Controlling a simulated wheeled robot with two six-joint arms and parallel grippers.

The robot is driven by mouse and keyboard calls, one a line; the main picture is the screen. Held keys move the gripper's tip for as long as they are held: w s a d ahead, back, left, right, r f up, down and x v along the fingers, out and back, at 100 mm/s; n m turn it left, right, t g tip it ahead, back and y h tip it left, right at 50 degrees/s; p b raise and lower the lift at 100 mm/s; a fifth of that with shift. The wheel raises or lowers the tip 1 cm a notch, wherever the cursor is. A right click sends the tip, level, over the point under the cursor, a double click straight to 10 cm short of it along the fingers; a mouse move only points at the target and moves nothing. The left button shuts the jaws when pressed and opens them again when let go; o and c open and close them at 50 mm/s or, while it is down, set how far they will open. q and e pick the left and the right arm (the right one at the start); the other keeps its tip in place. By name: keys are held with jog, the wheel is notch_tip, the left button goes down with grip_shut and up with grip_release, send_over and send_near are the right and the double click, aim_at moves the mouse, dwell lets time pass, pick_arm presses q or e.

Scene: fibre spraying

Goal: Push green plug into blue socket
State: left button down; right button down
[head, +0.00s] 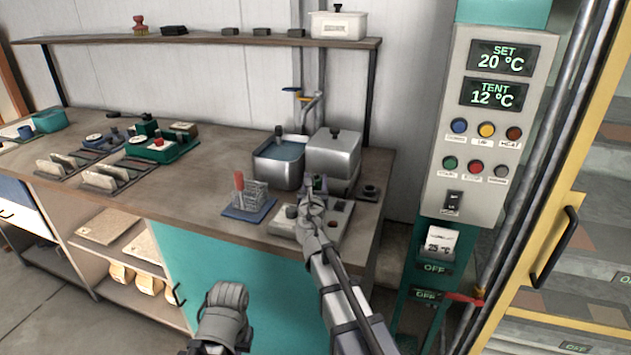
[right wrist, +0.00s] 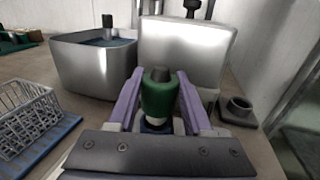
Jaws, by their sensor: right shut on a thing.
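The green plug (right wrist: 158,97) with a dark grey top stands upright between the two purple fingers of my right gripper (right wrist: 157,90), which is shut on it. Below the plug a bit of the blue socket (right wrist: 155,126) shows, mostly hidden by the plug and the gripper. I cannot tell how deep the plug sits in it. In the head view my right gripper (head: 314,192) reaches over a pale block (head: 283,226) on the bench, with a little green of the plug showing. Only a grey part of my left arm shows at the bottom; its jaws are out of view.
Behind the gripper stand an open metal bath (head: 278,165) and a closed metal box (head: 334,158). A wire rack (right wrist: 28,120) on a blue tray is to the left. A dark round fitting (right wrist: 239,108) is to the right. A control panel (head: 485,130) stands beside the bench.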

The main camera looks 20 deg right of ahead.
jog(key=shift+f+b, duration=0.8)
jog(key=shift+f, duration=0.1)
jog(key=shift+r, duration=0.15)
jog(key=shift+r+p, duration=0.95)
jog(key=shift+p, duration=0.15)
jog(key=shift+f+b, duration=1.15)
dwell(0.5)
jog(key=shift+c, duration=1.2)
grip_release()
jog(key=shift+r, duration=0.1)
jog(key=v, duration=0.8)
